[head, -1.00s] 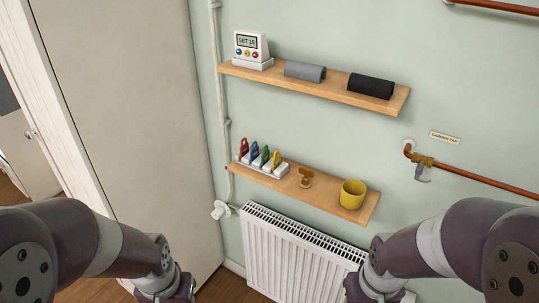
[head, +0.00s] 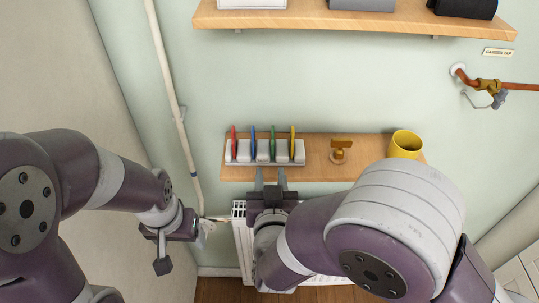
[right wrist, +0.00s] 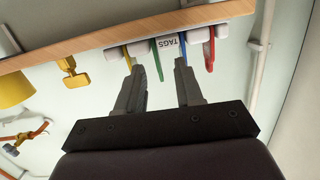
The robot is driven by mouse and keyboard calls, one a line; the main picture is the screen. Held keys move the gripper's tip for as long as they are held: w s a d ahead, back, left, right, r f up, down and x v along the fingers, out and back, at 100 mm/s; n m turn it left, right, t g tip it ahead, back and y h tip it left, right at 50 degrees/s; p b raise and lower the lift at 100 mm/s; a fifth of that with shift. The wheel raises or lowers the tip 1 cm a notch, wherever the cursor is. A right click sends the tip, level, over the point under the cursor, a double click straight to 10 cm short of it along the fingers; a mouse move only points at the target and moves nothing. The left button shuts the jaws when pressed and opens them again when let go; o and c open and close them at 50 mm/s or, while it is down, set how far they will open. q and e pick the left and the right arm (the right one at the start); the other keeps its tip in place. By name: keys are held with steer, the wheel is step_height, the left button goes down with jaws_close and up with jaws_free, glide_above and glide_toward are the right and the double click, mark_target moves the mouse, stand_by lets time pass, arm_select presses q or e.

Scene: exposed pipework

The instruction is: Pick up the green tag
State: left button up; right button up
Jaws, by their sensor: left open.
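The green tag (head: 273,142) stands upright in a white rack (head: 234,160) on the lower shelf, between the blue tag (head: 253,141) and the yellow tag (head: 292,142). The red tag (head: 233,140) is at the left end. My right gripper (head: 270,176) is open and empty, just in front of the rack and lined up near the green tag. In the right wrist view the green tag (right wrist: 158,60) shows between the two fingertips, apart from both; the blue tag (right wrist: 183,48) is by the right-hand fingertip. My left gripper (head: 157,250) is open and empty at lower left.
The lower shelf (head: 310,172) also holds a brass fitting (head: 340,151) and a yellow mug (head: 405,145). An upper shelf (head: 330,22) is above. A white vertical pipe (head: 172,100) runs left of the rack. A radiator (head: 243,235) is below, partly hidden by my right arm.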

mark_target(273, 149)
steer(key=shift+t+h, duration=0.4)
steer(key=shift+t, duration=0.5)
steer(key=w, duration=0.3)
steer(key=w+p, duration=0.1)
steer(key=w, duration=0.3)
steer(key=w+p, duration=0.1)
steer(key=w, duration=0.2)
steer(key=shift+w+d+r, duration=0.2)
steer(key=shift+d+r, duration=0.05)
steer(key=shift+r, duration=0.1)
steer(key=shift+w, duration=0.15)
arm_select(q)
steer(key=shift+s+d+r, duration=0.15)
steer(key=shift+d+r, duration=0.1)
steer(key=shift+r, duration=0.5)
arm_select(e)
jaws_close()
